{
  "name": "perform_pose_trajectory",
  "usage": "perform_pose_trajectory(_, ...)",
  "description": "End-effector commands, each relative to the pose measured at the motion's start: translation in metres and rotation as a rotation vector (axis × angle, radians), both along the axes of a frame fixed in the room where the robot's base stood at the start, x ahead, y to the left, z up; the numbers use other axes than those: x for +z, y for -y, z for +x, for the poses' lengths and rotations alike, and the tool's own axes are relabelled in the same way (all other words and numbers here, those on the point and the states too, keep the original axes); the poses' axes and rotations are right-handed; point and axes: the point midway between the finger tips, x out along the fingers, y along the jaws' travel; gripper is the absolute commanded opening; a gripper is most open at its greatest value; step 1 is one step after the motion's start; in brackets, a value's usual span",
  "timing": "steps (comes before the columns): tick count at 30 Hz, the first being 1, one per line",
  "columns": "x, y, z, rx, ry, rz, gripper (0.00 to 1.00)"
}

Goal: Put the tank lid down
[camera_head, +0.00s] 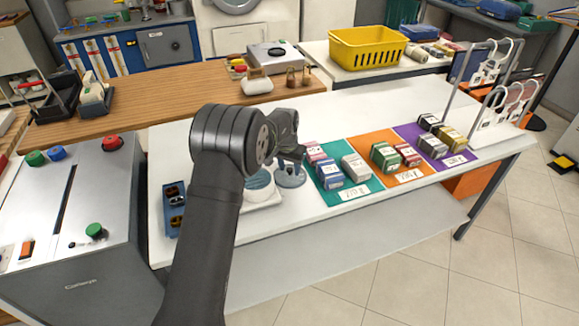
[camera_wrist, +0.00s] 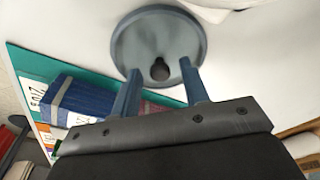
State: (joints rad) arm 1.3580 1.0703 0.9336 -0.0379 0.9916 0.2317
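The tank lid, a round blue-grey disc (camera_head: 291,179) with a small dark knob, is at the white table's surface, just left of the teal mat. In the wrist view the lid (camera_wrist: 135,42) lies flat ahead of my fingers. My gripper (camera_wrist: 162,75) points down over it, its two fingers apart on either side of the knob with a visible gap. It also shows in the head view (camera_head: 290,160), partly hidden by my wrist. A round white and pale blue vessel (camera_head: 258,183), perhaps the tank, stands left of the lid, partly behind my arm.
A teal mat (camera_head: 357,193) with several small boxes is close on the right; orange (camera_head: 380,142) and purple (camera_head: 410,132) mats with more boxes follow. A blue holder (camera_head: 172,222) stands at the table's left.

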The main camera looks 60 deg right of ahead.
Motion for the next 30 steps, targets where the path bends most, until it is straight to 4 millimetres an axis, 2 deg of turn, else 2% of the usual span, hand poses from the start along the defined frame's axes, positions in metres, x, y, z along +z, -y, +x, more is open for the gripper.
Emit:
perform_pose_trajectory(7,0.002,0.0,0.0,0.0,0.0,-0.001,0.41)
perform_pose_trajectory(10,0.012,0.0,0.0,0.0,0.001,-0.003,0.41)
perform_pose_trajectory(24,0.103,-0.014,0.0,0.0,0.001,-0.004,0.41)
perform_pose_trajectory(30,0.12,-0.017,0.0,0.0,0.0,-0.001,0.41)
